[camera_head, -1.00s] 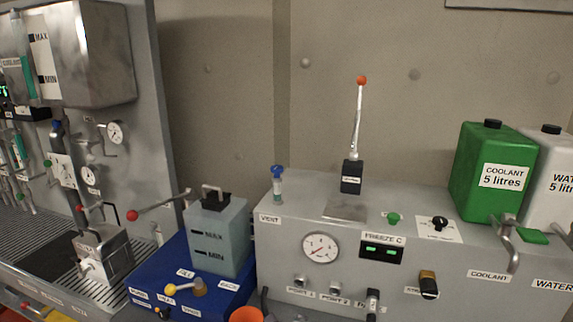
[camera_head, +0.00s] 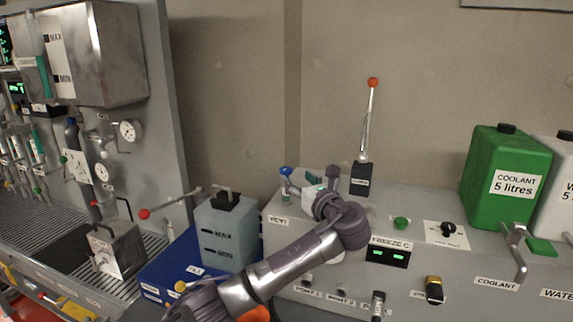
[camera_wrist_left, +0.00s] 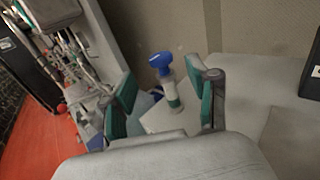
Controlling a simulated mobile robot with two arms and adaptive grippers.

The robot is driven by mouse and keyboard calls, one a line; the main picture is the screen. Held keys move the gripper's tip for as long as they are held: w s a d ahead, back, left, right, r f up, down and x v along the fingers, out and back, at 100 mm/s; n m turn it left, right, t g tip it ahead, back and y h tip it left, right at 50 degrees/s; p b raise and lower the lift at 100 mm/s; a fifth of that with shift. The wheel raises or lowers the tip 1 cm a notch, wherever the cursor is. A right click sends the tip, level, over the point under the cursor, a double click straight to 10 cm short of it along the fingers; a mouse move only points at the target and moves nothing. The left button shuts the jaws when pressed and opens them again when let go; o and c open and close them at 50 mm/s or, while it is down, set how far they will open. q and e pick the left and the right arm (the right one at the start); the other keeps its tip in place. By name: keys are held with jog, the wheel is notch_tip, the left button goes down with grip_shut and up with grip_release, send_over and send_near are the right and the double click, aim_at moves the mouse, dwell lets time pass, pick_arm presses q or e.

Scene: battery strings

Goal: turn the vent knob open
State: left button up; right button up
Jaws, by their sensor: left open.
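The vent knob (camera_head: 286,171) is a blue cap on a clear and green stem at the left end of the grey cabinet top, behind the VENT label (camera_head: 278,220). My left gripper (camera_head: 302,188) is beside it, with the arm reaching up from below. In the left wrist view the blue knob (camera_wrist_left: 160,61) stands upright ahead of my left gripper (camera_wrist_left: 165,95). Its two green-padded fingers are open, one on each side of the knob's stem, with gaps to it. My right gripper is not in view.
A bluish container (camera_head: 222,235) stands on a blue box left of the cabinet. A lever with a red ball (camera_head: 373,82) rises behind my wrist. A green coolant can (camera_head: 503,180) stands at the right. My arm covers the cabinet's dial.

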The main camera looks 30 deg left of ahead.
aim_at(288, 171)
pick_arm(q)
jog(key=p+x, duration=0.1)
jog(key=x, duration=0.2)
jog(key=p+x, duration=0.1)
jog(key=x, duration=0.2)
jog(key=shift+a+r, duration=0.1)
jog(key=shift+r, duration=0.1)
jog(key=shift+w+a+f, duration=0.2)
jog(key=shift+w+a, duration=0.2)
jog(key=shift+a, duration=0.15)
jog(key=shift+c, duration=0.5)
jog(key=c, duration=1)
